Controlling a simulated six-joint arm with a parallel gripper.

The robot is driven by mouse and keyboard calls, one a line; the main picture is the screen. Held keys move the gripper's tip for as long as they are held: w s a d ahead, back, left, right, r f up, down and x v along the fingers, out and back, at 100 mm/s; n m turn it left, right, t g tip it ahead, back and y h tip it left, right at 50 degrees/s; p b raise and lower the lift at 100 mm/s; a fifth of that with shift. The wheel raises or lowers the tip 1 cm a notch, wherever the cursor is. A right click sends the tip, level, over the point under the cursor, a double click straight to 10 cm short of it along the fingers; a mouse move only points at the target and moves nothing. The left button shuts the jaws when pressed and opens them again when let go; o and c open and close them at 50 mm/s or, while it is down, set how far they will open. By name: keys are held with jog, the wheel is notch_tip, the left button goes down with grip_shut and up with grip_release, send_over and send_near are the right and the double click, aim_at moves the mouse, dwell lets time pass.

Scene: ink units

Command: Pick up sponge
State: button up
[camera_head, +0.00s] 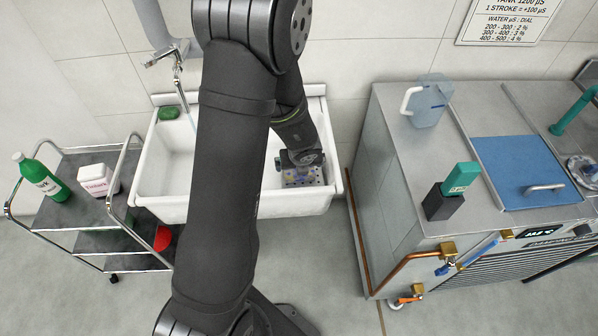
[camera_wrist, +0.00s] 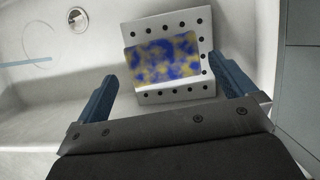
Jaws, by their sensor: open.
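The sponge (camera_wrist: 163,60), a rectangular block with mottled blue and yellow patches, lies on a grey perforated metal tray (camera_wrist: 168,96) inside the white sink. My gripper (camera_wrist: 165,96) is open, its two blue fingers spread to either side of the sponge and apart from it in the wrist view. Nothing is between the fingers' grip. In the head view my gripper (camera_head: 301,180) is low over the right end of the sink, and the sponge beneath it is mostly hidden.
The white sink (camera_head: 152,185) has raised walls around my gripper, with a drain (camera_wrist: 77,19) at upper left in the wrist view. A green object (camera_head: 169,112) sits on its back left rim. A trolley (camera_head: 75,215) stands left, a metal machine (camera_head: 385,150) right.

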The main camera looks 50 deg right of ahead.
jog(key=shift+x, duration=2.45)
jog(key=shift+s, duration=0.15)
jog(key=shift+c, duration=0.2)
